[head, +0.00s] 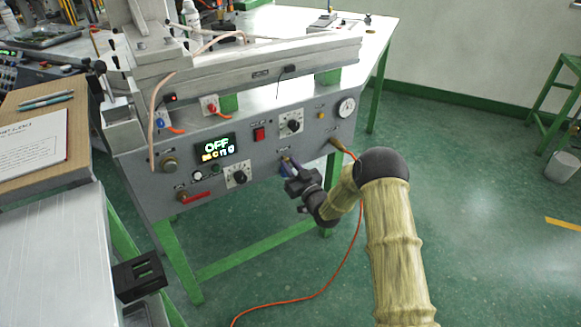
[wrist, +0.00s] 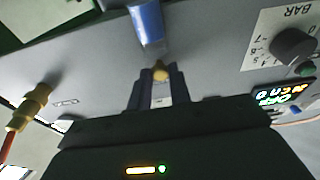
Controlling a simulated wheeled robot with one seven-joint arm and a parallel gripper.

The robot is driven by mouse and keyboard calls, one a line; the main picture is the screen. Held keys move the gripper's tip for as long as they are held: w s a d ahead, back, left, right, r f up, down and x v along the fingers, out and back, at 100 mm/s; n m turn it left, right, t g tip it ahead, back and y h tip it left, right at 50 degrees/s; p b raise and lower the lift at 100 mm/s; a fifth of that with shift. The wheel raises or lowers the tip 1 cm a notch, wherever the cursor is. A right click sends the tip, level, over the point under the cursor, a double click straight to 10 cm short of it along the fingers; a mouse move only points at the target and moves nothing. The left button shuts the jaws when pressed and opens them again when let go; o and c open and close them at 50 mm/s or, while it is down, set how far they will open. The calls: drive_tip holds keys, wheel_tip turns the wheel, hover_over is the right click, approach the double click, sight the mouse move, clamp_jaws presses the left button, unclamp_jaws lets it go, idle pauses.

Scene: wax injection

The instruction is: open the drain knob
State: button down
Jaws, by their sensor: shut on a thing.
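The drain knob, a blue lever on a small brass stem, is on the lower front of the grey machine panel (head: 262,165). In the wrist view the blue lever (wrist: 148,25) runs to the top edge, with its brass stem (wrist: 161,73) between my fingers.
A red lever (head: 196,197) and a black dial (head: 291,125) are on the same panel. A brass hose fitting (wrist: 30,107) is beside my gripper. An orange hose (head: 350,245) hangs to the floor. Open floor lies right.

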drive_tip(key=shift+f, duration=0.15)
drive_tip(key=c, duration=1.3)
unclamp_jaws()
drive_tip(key=shift+d, duration=0.1)
drive_tip(key=p+v, duration=0.2)
drive_tip(key=v, duration=1.5)
drive_tip(key=shift+d, duration=0.1)
